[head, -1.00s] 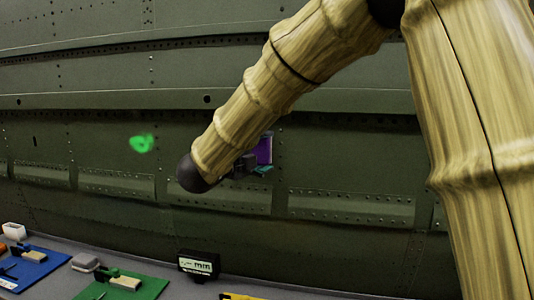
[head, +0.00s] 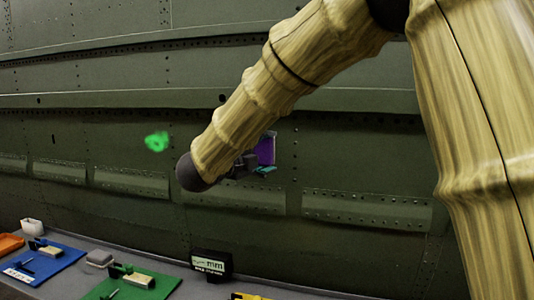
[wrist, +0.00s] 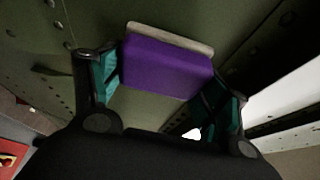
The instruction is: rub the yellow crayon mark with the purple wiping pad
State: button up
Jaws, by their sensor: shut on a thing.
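The purple wiping pad (wrist: 165,68) with a pale backing edge is held between the teal fingers of my gripper (wrist: 160,92) in the wrist view. In the head view the pad (head: 265,151) shows beyond my forearm, in front of the green fuselage skin, and my gripper (head: 256,167) is partly hidden by the arm. I cannot tell whether the pad touches the skin. No yellow crayon mark shows in either view; my arm covers part of the panel. A green mark (head: 157,141) is on the skin left of my arm.
A grey bench (head: 150,262) runs below the fuselage. On it are a blue mat (head: 45,264), a green mat (head: 135,284), a small display box (head: 211,265), a white cup (head: 32,226) and an orange tray (head: 10,243). The skin has riveted ledges (head: 100,177).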

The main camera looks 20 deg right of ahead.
jog(key=shift+s+a+b, duration=0.4)
jog(key=shift+s+a, duration=0.3)
jog(key=shift+s, duration=0.3)
jog(key=shift+s+a+b, duration=0.35)
jog(key=shift+s+a, duration=0.3)
jog(key=shift+s, duration=0.35)
jog(key=shift+s+a+b, duration=0.35)
jog(key=shift+s+a, duration=0.1)
jog(key=shift+s, duration=0.2)
jog(key=shift+s+a+b, duration=0.3)
jog(key=shift+s+a, duration=0.1)
jog(key=shift+s, duration=0.2)
jog(key=shift+d, duration=0.1)
